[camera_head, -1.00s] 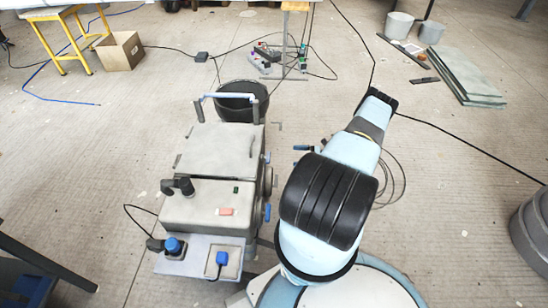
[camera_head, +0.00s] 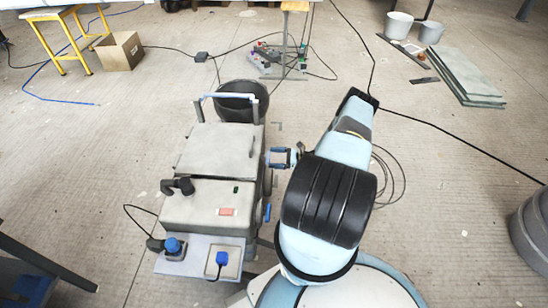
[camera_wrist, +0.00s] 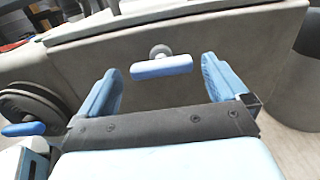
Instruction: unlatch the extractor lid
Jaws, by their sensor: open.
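The extractor (camera_head: 208,212) is a grey box machine left of my arm in the head view. Its flat grey lid (camera_head: 218,150) lies closed on the far half. In the wrist view a blue T-shaped latch handle (camera_wrist: 162,67) on a round grey stem sticks out from the extractor's side, just below the lid edge. My gripper (camera_head: 279,158) is open and level at the extractor's right side. In the wrist view its two blue fingers stand left and right of the latch handle, with clear gaps and no visible contact. In the head view the latch handle cannot be made out.
A second blue handle (camera_wrist: 22,129) shows beside a dark wheel at lower left in the wrist view. A black bucket (camera_head: 240,100) stands behind the extractor. Cables lie on the floor to the right of my arm.

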